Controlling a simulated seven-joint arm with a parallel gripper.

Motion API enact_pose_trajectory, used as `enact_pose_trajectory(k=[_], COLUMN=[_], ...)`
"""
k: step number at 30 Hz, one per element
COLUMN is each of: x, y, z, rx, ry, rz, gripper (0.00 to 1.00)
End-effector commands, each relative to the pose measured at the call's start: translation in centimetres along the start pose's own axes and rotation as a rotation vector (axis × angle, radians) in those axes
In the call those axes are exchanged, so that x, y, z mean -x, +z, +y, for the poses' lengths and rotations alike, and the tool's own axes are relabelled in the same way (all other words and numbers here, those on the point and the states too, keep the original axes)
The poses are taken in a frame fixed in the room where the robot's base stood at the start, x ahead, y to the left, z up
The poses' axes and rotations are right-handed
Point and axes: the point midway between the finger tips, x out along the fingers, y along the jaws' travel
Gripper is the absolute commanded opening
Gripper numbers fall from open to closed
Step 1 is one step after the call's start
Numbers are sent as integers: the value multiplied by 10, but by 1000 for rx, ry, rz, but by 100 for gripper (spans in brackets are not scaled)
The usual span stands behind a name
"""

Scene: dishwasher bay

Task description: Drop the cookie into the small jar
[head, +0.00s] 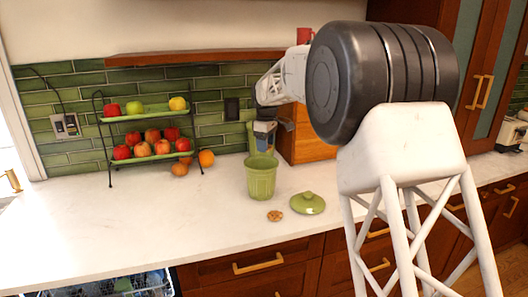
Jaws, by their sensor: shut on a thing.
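A small brown cookie (274,216) lies on the white counter near its front edge. The green ribbed jar (260,181) stands upright and open just behind it. The jar's green lid (307,204) lies on the counter to the right of the cookie. My gripper (263,149) points down at the jar's mouth, behind and above the cookie and apart from it. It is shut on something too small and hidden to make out. Whether its fingertips touch the jar's rim or reach inside cannot be told.
A two-tier rack (146,151) with apples and other fruit stands at the left against the green tiles. An orange (206,158) and other fruit lie beside it. A wooden box (308,143) stands behind the jar. The left counter (120,225) is clear. An open dishwasher rack (125,287) shows below.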

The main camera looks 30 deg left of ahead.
Motion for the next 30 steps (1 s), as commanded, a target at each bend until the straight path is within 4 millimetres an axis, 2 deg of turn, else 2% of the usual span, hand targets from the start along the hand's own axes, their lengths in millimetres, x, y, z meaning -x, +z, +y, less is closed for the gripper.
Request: enact_pose_trajectory(k=[19,30], x=[0,-23], y=[-1,-1], z=[4,4], rx=[0,0], ry=[-1,-1], rz=[-1,-1], gripper=[54,54])
